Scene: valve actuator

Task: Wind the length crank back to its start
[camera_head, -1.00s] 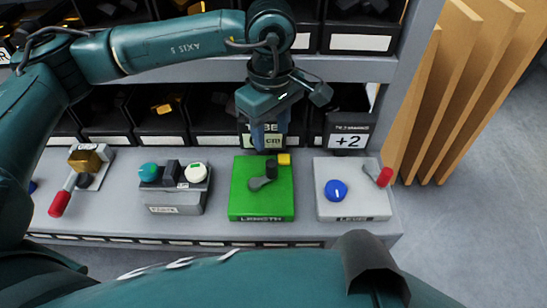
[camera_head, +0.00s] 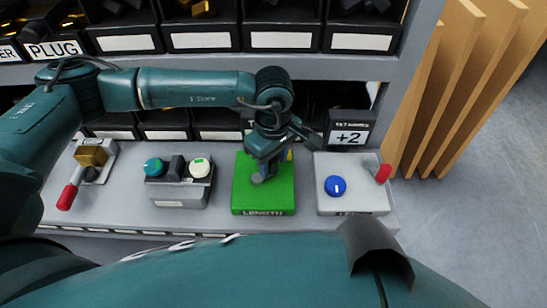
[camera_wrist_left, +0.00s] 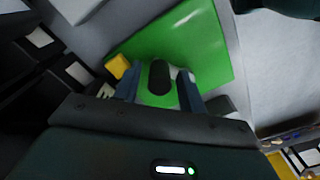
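The green box labelled LENGTH (camera_head: 252,200) stands on the grey bench; in the left wrist view its green top (camera_wrist_left: 200,45) fills the upper middle. My left gripper (camera_head: 265,165) is low over this box and hides most of the crank in the head view. The dark upright crank handle (camera_wrist_left: 160,77) stands between the two fingers of my left gripper (camera_wrist_left: 160,92). Green shows on both sides of the handle, so the fingers are open around it and apart from it. A yellow block (camera_wrist_left: 118,66) sits on the box beside one finger. My right gripper is out of view.
A grey box (camera_head: 355,205) with a blue knob (camera_head: 335,186) and red-tipped lever (camera_head: 383,174) stands right; a "+2" display (camera_head: 348,138) is behind it. Left are a button box (camera_head: 180,195) and a red-handled valve (camera_head: 68,196). Shelf bins (camera_head: 203,42) line the back.

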